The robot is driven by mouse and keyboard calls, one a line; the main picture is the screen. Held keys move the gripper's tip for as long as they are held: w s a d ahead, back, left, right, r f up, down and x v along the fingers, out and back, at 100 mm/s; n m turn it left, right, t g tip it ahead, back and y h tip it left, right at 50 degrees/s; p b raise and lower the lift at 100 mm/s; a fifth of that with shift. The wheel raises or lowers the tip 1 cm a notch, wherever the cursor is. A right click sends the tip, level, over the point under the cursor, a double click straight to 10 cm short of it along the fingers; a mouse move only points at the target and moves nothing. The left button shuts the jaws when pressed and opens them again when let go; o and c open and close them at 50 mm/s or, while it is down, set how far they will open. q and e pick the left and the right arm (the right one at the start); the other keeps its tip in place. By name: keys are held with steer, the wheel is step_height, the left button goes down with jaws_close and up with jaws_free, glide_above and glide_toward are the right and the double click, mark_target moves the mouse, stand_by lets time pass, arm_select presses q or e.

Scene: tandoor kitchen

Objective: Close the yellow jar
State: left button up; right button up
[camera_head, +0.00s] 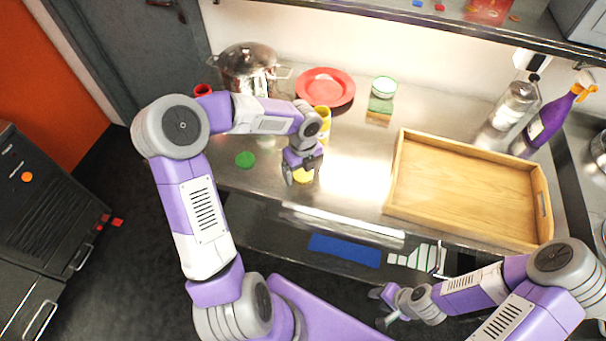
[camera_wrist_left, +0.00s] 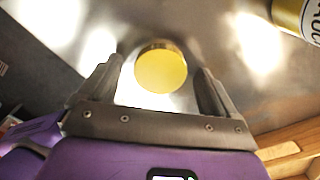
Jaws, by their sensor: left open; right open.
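The yellow jar (camera_head: 323,116) stands on the steel counter, partly hidden behind my left wrist. Part of it, with a label, shows at the top right of the left wrist view (camera_wrist_left: 292,14). A round yellow lid (camera_wrist_left: 160,71) lies on the counter apart from the jar; it also shows in the head view (camera_head: 304,176). My left gripper (camera_head: 302,168) is open just above the lid, with one finger on either side of it in the wrist view. I cannot tell whether the fingers touch it. My right gripper (camera_head: 380,307) is open and empty, low in front of the counter.
A green lid (camera_head: 245,159) lies left of my left gripper. A steel pot (camera_head: 247,66), a red plate (camera_head: 325,87), a green-rimmed jar (camera_head: 384,86) and a sponge (camera_head: 379,111) stand behind. A wooden tray (camera_head: 466,187) fills the right. Bare counter lies between yellow lid and tray.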

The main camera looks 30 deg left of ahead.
mark_target(303, 174)
arm_select(q)
steer(key=c, duration=1.1)
steer(key=shift+r, duration=0.15)
step_height(303, 174, up, 10)
steer(key=p, duration=0.2)
steer(key=shift+p, duration=0.35)
